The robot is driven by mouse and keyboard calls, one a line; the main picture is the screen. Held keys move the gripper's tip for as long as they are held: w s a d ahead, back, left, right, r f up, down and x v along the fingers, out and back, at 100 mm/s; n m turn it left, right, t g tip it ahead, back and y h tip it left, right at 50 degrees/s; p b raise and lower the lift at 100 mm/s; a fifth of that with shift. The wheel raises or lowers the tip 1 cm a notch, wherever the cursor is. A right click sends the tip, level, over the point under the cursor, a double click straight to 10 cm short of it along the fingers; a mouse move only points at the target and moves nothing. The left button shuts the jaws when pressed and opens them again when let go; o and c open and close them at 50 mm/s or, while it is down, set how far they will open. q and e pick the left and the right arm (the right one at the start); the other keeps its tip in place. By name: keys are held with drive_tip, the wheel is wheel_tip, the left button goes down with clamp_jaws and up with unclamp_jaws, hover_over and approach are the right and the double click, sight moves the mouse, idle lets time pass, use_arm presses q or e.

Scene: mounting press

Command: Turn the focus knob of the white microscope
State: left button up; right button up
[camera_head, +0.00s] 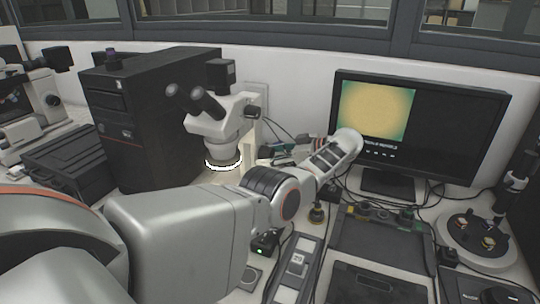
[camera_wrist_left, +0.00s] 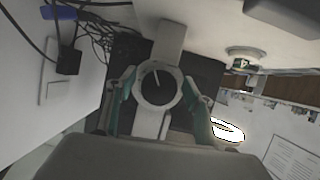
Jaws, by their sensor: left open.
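The white microscope (camera_head: 218,122) stands left of centre in the head view, with black eyepieces and a glowing ring light under its head. Its focus knob (camera_wrist_left: 158,88) shows in the left wrist view as a round black disc with a pale pointer line, on a pale grey column. My left gripper (camera_head: 282,153) is at the microscope's right side. In the left wrist view the left gripper (camera_wrist_left: 159,108) is open, with one greenish finger on each side of the knob. I cannot tell whether the fingers touch it. My right gripper is not in view.
A black computer tower (camera_head: 150,115) stands behind and left of the microscope. A monitor (camera_head: 420,125) stands to the right, with a black tray (camera_head: 380,243) in front. Another microscope (camera_head: 35,95) is at the far left. Loose cables (camera_wrist_left: 105,30) lie near the knob.

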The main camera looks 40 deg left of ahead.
use_arm(q)
drive_tip(key=c, duration=1.1)
drive_tip(key=n+t+p, duration=0.1)
drive_tip(key=p, duration=0.3)
drive_tip(key=shift+r, duration=0.2)
drive_tip(key=shift+n+p, duration=0.5)
drive_tip(key=shift+p, duration=0.05)
drive_tip(key=shift+f+n+t+y+p, duration=0.15)
drive_tip(key=shift+n+t+y+p, duration=0.2)
drive_tip(key=shift+n+t, duration=0.25)
drive_tip(key=shift+n, duration=0.3)
drive_tip(key=shift+w, duration=0.1)
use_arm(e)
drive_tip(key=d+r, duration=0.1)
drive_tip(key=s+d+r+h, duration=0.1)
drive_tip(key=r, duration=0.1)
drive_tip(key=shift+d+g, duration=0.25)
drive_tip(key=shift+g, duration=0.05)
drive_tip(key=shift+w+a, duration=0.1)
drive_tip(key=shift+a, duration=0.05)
use_arm(q)
drive_tip(key=o, duration=1.1)
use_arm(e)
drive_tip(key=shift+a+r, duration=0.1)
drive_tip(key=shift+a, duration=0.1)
